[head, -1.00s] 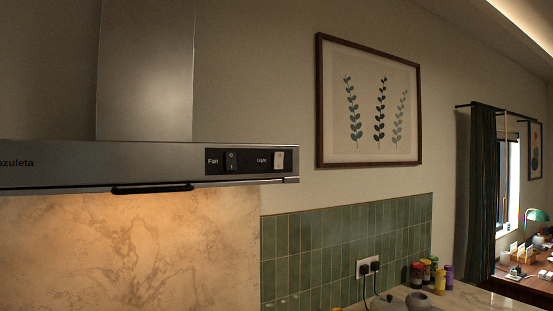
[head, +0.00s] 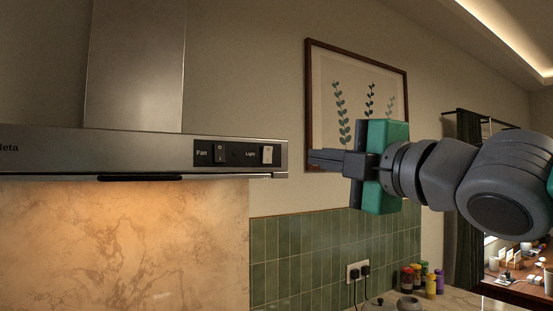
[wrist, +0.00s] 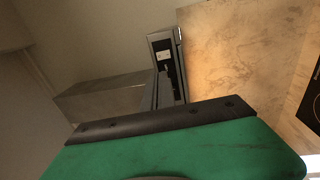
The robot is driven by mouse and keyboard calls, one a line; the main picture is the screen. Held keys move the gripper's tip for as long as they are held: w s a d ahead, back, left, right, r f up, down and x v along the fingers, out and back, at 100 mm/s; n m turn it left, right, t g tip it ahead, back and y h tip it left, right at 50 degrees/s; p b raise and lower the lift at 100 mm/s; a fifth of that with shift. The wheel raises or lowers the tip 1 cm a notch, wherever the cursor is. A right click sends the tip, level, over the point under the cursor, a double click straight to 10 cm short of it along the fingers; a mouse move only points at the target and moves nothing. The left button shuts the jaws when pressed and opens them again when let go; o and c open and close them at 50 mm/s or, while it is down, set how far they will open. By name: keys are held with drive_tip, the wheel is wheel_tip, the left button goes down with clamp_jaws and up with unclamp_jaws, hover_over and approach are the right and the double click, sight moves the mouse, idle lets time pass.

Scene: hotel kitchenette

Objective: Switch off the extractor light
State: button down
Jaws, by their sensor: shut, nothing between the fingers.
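The extractor hood (head: 60,150) is a grey metal unit at the left of the head view, with a black control panel at its right end. The panel carries a dark Fan switch (head: 220,153) and a pale Light switch (head: 266,154). Warm light falls on the marble wall below the hood. My gripper (head: 312,160) is shut and empty, just right of the hood's end and pointing left, at about the Light switch's height. In the wrist view the hood's panel (wrist: 165,65) shows beyond the green gripper body, with the pale switch visible.
A framed leaf picture (head: 320,60) hangs on the wall behind my gripper. Green tiles (head: 300,260), a socket with plugs (head: 357,271) and several spice jars (head: 420,278) are below. The space in front of the hood panel looks clear.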

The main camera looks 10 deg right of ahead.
drive_tip(key=p, duration=0.7)
approach(269, 150)
drive_tip(key=x, duration=0.6)
drive_tip(key=shift+w+a, duration=0.2)
drive_tip(key=shift+w, duration=0.15)
